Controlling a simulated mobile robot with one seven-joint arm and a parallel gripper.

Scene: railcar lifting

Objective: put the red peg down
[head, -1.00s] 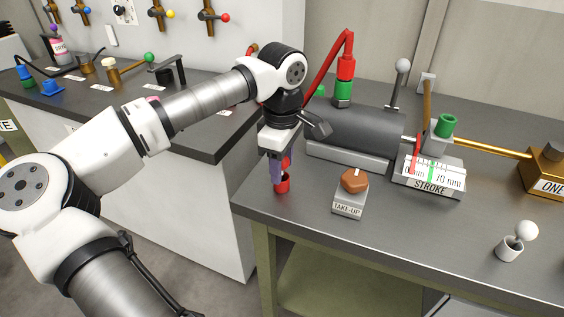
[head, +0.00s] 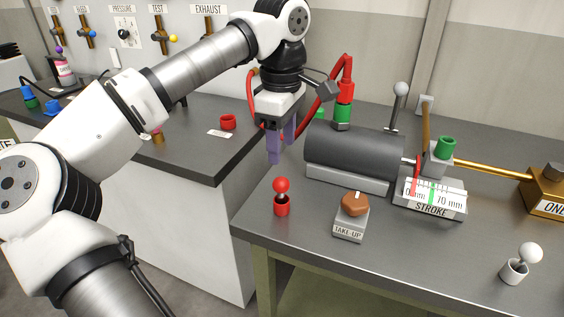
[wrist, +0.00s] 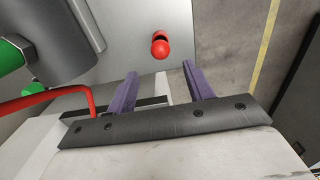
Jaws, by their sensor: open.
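The red peg (head: 281,186) has a round red head and stands upright in a small red cup (head: 281,207) at the near left corner of the right-hand bench. In the wrist view the peg's red head (wrist: 160,49) shows ahead of the fingertips, near the bench edge. My gripper (head: 281,154) is open and empty, with its purple fingers above the peg and apart from it. The fingers (wrist: 159,70) also show spread in the wrist view, with nothing between them.
The brown TAKE-UP knob (head: 355,204) stands right of the peg. Behind it are a dark grey cylinder (head: 365,150), the STROKE gauge (head: 432,199) and a red hose (head: 330,92). A white-balled lever (head: 527,254) stands at right. A red ring (head: 228,121) sits on the left bench.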

